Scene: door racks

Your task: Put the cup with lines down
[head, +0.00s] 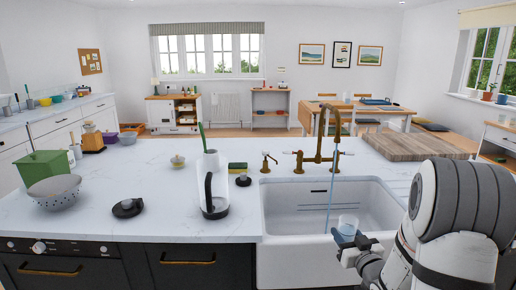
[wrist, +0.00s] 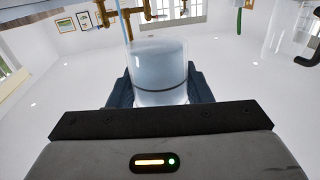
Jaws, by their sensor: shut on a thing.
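A clear cup (head: 347,225) with a dark line around it is held in my gripper (head: 352,240) over the front right part of the white sink (head: 330,262). In the wrist view the cup (wrist: 158,75) stands between the two dark fingers of my gripper (wrist: 160,95), which are shut on it. The cup looks about upright. A thin blue water stream (head: 330,205) runs down from the brass tap (head: 335,125) close to the cup. I cannot tell whether the stream enters the cup or how full it is.
A clear kettle or jug (head: 214,190) stands left of the sink on the white counter (head: 160,215). A black round base (head: 127,208), a colander (head: 54,190) and a green box (head: 44,164) are farther left. A wooden board (head: 415,146) lies behind right.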

